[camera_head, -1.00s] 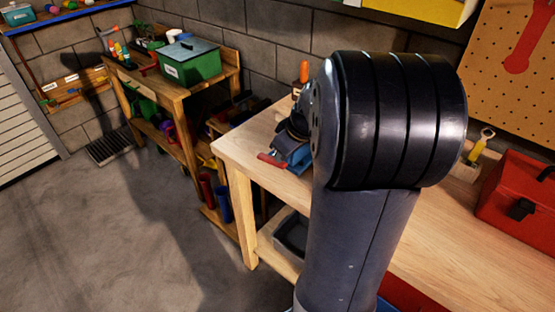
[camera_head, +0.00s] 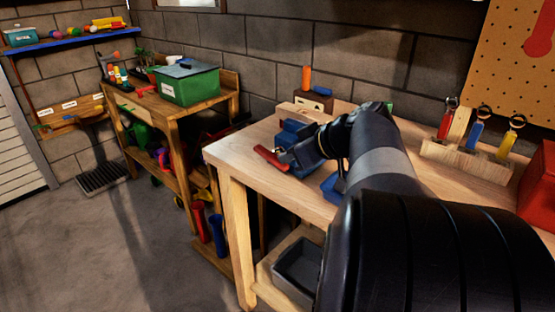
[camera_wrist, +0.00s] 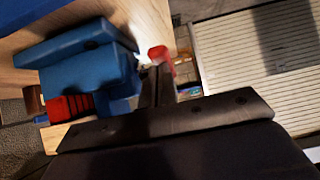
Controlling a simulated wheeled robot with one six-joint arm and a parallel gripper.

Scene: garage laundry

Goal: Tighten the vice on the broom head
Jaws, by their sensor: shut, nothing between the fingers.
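The blue vice (camera_head: 290,130) sits at the left end of the wooden workbench; in the wrist view its blue body (camera_wrist: 85,65) fills the left side. Its red handle (camera_head: 270,158) sticks out over the bench edge, and a red handle end (camera_wrist: 160,53) shows just past my fingertips in the wrist view. My gripper (camera_head: 285,157) is shut and empty, close beside the handle; I cannot tell whether they touch. A red ribbed piece (camera_wrist: 68,105) shows against the vice's blue parts; I cannot tell whether it is the broom head.
A rack of tools (camera_head: 468,155) and a red toolbox (camera_head: 540,185) stand at the right of the workbench (camera_head: 235,155). A wooden box with an orange-handled tool (camera_head: 312,100) stands behind the vice. A green bin (camera_head: 186,85) sits on the left shelf unit. The left floor is clear.

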